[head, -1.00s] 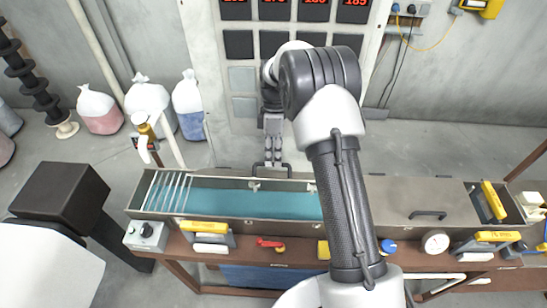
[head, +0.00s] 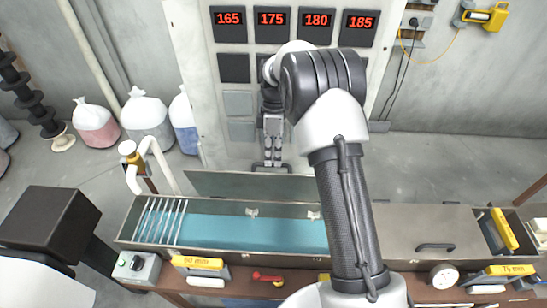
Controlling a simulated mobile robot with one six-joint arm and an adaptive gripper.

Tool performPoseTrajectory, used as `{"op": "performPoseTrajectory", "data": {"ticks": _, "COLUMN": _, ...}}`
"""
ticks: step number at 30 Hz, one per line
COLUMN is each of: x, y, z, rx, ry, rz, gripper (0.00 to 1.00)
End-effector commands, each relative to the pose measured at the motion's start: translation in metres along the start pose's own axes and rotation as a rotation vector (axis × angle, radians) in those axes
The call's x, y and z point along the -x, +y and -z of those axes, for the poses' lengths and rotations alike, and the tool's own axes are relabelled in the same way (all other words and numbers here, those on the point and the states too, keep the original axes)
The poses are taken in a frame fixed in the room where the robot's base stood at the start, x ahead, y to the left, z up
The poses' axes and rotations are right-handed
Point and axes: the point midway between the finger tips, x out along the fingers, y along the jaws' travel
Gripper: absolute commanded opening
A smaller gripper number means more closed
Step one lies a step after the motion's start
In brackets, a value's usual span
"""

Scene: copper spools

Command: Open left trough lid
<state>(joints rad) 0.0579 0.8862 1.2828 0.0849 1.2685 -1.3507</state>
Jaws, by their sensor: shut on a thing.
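The left trough lid (head: 235,184) is a grey panel tilted up along the back edge of the long trough (head: 128,222). Its dark handle (head: 257,166) is at the lid's upper edge. My gripper (head: 272,163) is shut on that handle, behind the trough. The left section lies open, showing blue-green liquid (head: 260,232) and several pale bars at its left end. My arm hides part of the trough's middle. The right trough lid (head: 400,229) lies flat and closed, with its own dark handle (head: 435,246).
A panel with lit number displays (head: 272,18) stands behind the trough. White pipes (head: 140,165) rise at the trough's back left. A dark box (head: 45,222) stands at the left. Yellow-marked blocks (head: 198,263) and a red valve handle (head: 267,276) line the front.

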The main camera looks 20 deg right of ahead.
Motion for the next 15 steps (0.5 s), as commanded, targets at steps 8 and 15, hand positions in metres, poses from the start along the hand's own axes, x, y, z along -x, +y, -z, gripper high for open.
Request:
{"op": "performPoseTrajectory", "data": {"ticks": 8, "x": -0.0234, "y": -0.0008, "z": -0.0037, "rx": -0.002, "ry": -0.01, "rz": 0.025, "gripper": 0.0}}
{"op": "performPoseTrajectory", "data": {"ticks": 15, "x": -0.0231, "y": -0.0007, "z": -0.0033, "rx": -0.001, "ry": -0.009, "rz": 0.024, "gripper": 0.2}}
